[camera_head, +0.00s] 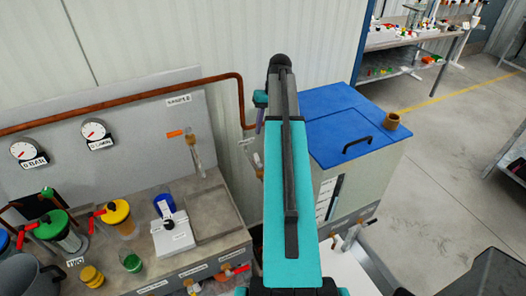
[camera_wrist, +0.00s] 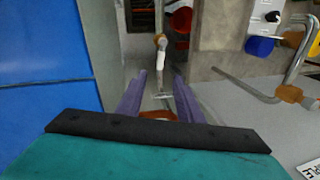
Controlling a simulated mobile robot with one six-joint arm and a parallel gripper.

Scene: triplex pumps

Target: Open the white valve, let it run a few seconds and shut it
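In the wrist view a slim fitting with a white part (camera_wrist: 161,59) and a brown end stands just beyond my fingertips, roughly between them. I take it for the white valve, but its handle and position are unclear. My gripper (camera_wrist: 159,76) shows two purple fingers set apart, with a gap between them. A brown curved piece (camera_wrist: 157,115) shows low between the fingers; I cannot tell whether it touches them. In the head view my arm hides most of the gripper, and a purple finger shows at its left edge, between the bench and the blue-lidded tank (camera_head: 350,122).
A copper pipe (camera_head: 170,90) runs along the wall to the tank side. Taps (camera_head: 350,236) sit low on the tank front. Floor at right is open.

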